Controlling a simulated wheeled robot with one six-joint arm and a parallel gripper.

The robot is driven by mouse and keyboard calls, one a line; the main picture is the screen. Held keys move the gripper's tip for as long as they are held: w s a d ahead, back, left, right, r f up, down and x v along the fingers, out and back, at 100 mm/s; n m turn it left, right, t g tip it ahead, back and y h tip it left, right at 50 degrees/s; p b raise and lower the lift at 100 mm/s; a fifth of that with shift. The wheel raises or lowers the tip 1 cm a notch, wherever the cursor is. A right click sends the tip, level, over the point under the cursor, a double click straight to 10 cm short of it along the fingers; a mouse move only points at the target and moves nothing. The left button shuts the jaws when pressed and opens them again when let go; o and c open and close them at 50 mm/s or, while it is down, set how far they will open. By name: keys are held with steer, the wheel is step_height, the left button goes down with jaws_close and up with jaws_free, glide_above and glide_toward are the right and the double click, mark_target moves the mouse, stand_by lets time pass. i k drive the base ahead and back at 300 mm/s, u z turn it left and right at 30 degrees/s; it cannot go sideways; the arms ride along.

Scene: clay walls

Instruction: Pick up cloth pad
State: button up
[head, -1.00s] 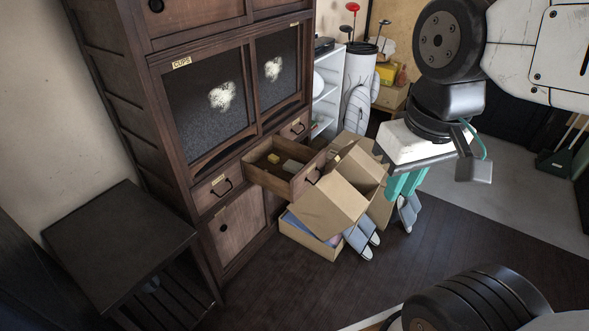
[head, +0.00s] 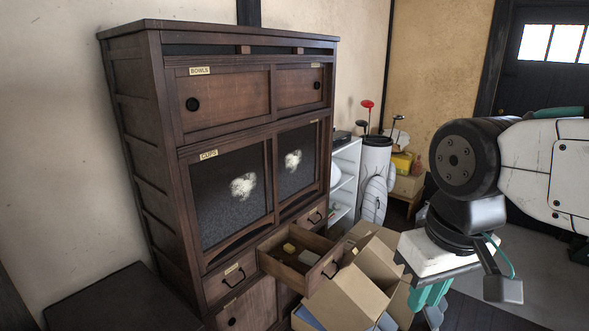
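I cannot tell for sure which thing is the cloth pad. An open drawer (head: 272,270) of the dark wooden cabinet holds a small yellow item (head: 289,248) and a flat grey-green item (head: 307,257). A bluish item (head: 309,318) shows at the bottom edge, inside the open cardboard box below the drawer. My gripper (head: 409,318) points down at the lower right, beside the box's raised flaps. Its two grey fingertips show apart, with cardboard between them in the picture, so it looks open. The flaps and the picture edge hide part of it. I see nothing held.
The cabinet (head: 225,200) has closed upper doors labelled bowls and glass doors labelled cups. Cardboard flaps (head: 345,300) stand close to the drawer's front. A dark low table (head: 105,300) is at the lower left.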

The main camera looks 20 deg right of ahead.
mark_target(309, 259)
steer(key=z, duration=0.45)
steer(key=k, duration=0.55)
steer(key=z, duration=1.05)
steer(key=i, duration=1.45)
steer(key=u, duration=0.8)
steer(key=i, duration=0.6)
steer(key=u, duration=0.95)
steer(key=i, duration=0.3)
steer(key=u, duration=0.35)
